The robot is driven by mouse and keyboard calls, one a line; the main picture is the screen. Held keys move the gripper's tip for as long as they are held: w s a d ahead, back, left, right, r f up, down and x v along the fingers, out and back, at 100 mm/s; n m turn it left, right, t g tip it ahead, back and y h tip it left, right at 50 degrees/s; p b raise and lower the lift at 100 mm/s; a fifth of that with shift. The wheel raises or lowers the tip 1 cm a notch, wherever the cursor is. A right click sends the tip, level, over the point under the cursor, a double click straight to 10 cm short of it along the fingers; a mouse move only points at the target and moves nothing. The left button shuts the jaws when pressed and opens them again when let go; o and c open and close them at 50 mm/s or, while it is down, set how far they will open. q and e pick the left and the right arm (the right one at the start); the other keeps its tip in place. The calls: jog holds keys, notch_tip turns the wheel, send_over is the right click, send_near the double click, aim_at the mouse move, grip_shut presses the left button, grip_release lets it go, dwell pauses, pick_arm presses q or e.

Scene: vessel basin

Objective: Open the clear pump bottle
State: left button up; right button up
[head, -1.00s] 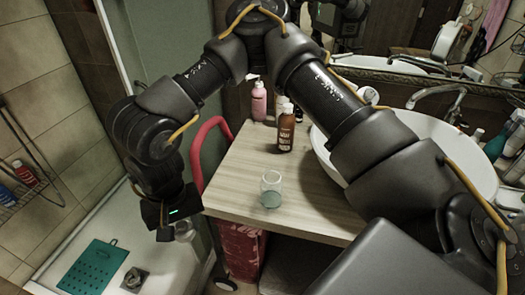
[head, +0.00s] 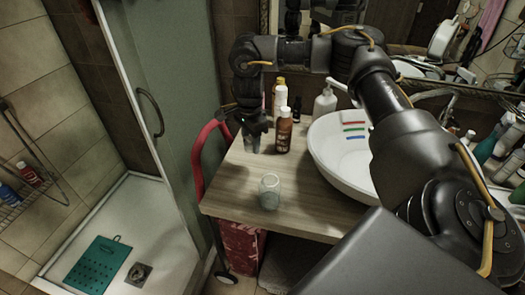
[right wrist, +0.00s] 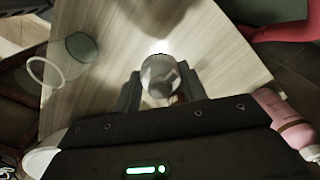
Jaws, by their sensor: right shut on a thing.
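The clear bottle's jar-like body (head: 269,192) stands upright on the wooden counter near its front edge, and its top looks open. In the right wrist view this clear body (right wrist: 82,48) shows at upper left, with a pale ring at its mouth. My right gripper (head: 252,143) is over the back left of the counter, left of the brown bottle and apart from the clear body. In the right wrist view, it is shut on a clear rounded piece (right wrist: 160,76), seemingly the bottle's top. The head view hardly shows this piece. My left gripper is out of view.
A brown bottle (head: 284,137) stands close right of my right gripper. A pink bottle (right wrist: 285,118) shows in the right wrist view. The counter around the clear body is free.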

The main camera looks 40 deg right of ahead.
aim_at(252, 169)
notch_tip(252, 169, down, 9)
jog(key=shift+f, duration=0.1)
dwell(0.5)
jog(key=shift+f+b, duration=0.1)
jog(key=shift+b, duration=0.25)
jog(key=o, duration=1.1)
